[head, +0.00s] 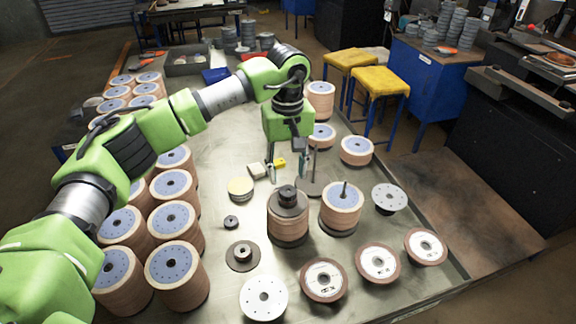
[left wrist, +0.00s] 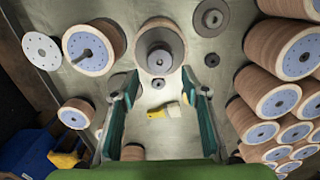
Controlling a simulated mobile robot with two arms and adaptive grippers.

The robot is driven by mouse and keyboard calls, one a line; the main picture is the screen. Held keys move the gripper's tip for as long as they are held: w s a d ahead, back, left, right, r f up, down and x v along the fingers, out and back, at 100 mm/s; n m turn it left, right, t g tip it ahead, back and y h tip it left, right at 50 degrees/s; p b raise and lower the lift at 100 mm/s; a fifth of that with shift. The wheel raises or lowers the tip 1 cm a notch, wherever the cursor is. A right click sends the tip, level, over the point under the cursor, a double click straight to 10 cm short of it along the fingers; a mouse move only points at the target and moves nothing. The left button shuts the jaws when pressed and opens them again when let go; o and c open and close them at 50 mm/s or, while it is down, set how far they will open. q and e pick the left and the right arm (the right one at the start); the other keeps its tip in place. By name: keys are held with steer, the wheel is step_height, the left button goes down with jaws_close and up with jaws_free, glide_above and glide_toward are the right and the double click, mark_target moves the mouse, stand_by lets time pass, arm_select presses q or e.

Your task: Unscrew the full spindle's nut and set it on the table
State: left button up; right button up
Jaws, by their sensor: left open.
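The full spindle (head: 288,226) is a tall stack of brown discs with a dark flange and a dark nut (head: 287,194) on top. In the left wrist view the spindle (left wrist: 177,36) stands upright at the top middle, with its nut (left wrist: 159,59) facing the camera. My left gripper (head: 287,165) is open and empty, pointing down, behind and above the nut in the head view. In the left wrist view its fingers (left wrist: 160,82) are spread below the nut, apart from it. My right gripper is in neither view.
A second disc stack (head: 341,208) with a bare rod stands close right. A loose dark nut (head: 231,222) and a flange with a hub (head: 242,256) lie left on the metal table (head: 222,290). Disc stacks (head: 172,217) line the left side. A yellow-handled tool (left wrist: 172,110) lies behind.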

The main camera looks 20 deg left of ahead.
mark_target(288, 191)
arm_select(q)
step_height(288, 191, down, 2)
steer(key=shift+s+d+f+b, duration=0.1)
steer(key=shift+s+f+b, duration=0.05)
steer(key=shift+b, duration=0.4)
steer(key=shift+f+b, duration=0.3)
steer(key=shift+f, duration=0.05)
step_height(288, 191, down, 2)
steer(key=shift+b, duration=0.8)
steer(key=shift+f+b, duration=0.3)
steer(key=shift+f, duration=0.1)
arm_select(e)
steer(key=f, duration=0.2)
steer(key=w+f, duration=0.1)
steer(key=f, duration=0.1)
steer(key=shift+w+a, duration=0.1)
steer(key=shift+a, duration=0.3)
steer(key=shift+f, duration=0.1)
